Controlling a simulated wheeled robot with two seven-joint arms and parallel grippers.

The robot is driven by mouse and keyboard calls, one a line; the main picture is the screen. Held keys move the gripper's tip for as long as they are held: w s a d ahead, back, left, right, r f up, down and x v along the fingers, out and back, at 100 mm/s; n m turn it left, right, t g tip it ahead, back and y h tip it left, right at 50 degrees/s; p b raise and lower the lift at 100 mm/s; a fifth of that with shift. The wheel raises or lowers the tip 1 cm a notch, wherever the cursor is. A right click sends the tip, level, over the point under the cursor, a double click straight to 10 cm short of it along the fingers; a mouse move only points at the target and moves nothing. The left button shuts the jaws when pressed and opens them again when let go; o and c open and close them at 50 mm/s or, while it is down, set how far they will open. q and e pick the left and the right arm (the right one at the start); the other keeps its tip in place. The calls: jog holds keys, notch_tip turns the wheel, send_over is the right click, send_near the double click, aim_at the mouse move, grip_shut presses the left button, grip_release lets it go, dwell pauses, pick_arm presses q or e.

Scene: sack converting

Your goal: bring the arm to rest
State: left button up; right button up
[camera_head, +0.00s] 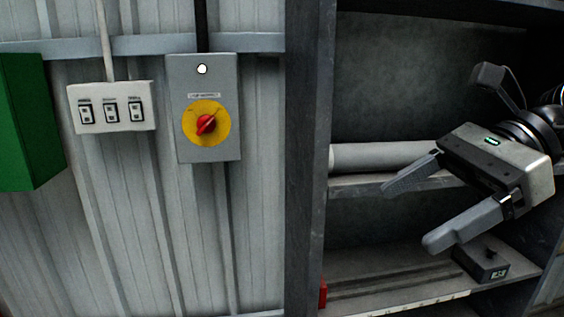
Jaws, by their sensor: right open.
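My right gripper (418,214) is at the right of the view, in front of the dark shelf unit. Its two fingers are spread apart, point to the left, and hold nothing. My right arm comes in from the right edge. My left gripper is not in the picture. A grey switch box (209,151) with a red rotary knob (206,124) on a yellow disc is on the corrugated wall, left of the gripper and well apart from it.
A white panel with several switches (111,107) and a green box (28,120) are on the wall at left. The shelf unit's upright (304,150) stands mid-view. A pale roll (380,156) and a small dark device with a display (482,264) lie on the shelves.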

jog(key=w+a+f+m+t+y, duration=0.45)
jog(key=a+m+y, duration=0.35)
jog(key=m+y, duration=0.45)
jog(key=w+d+f+m+t+h, duration=0.1)
jog(key=w+f+m+t+h, duration=0.1)
jog(key=f+m+t+h, duration=0.5)
jog(key=w+d+f+m+t+h, duration=0.1)
jog(key=w+d+f+m+t, duration=0.3)
jog(key=m, duration=0.7)
jog(key=s+f+m+h, duration=0.3)
jog(key=f+m+h, duration=0.2)
jog(key=f+m, duration=0.3)
jog(key=s+f+m+h, duration=0.2)
jog(key=f+m+h, duration=0.45)
jog(key=f, duration=0.35)
jog(key=s+f+m+g+h, duration=0.1)
jog(key=s+f+m+g, duration=0.5)
jog(key=s+f, duration=0.7)
jog(key=shift+f+m+h, duration=0.3)
jog(key=shift+f+h, duration=0.1)
jog(key=shift+f, duration=0.15)
